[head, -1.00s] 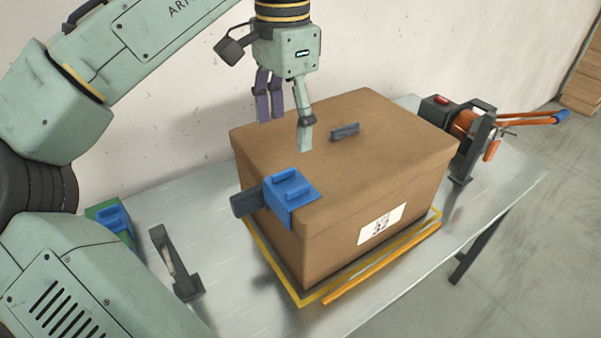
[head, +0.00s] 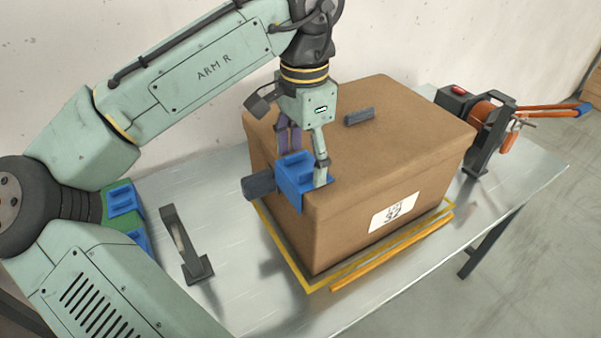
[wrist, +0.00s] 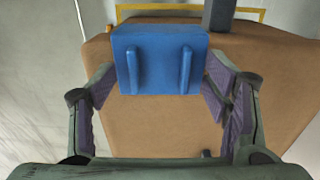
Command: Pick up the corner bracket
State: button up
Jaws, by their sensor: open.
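The blue corner bracket (head: 296,176) sits on the near left top corner of the brown cardboard box (head: 345,225). It has two raised ribs on top, which show in the wrist view (wrist: 159,62). My gripper (head: 304,165) is open, with its fingers down around the bracket in the head view. The bracket's rear part is partly hidden by the fingers in the head view.
A dark block (head: 259,187) sticks out beside the bracket. A dark upright stand (head: 187,245) and a green tray (head: 118,218) with blue brackets are at left. A dark handle (head: 359,116) lies on the box.

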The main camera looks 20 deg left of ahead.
jog(key=shift+c, duration=0.4)
jog(key=c, duration=1.2)
jog(key=shift+o, duration=0.2)
jog(key=shift+r, duration=0.1)
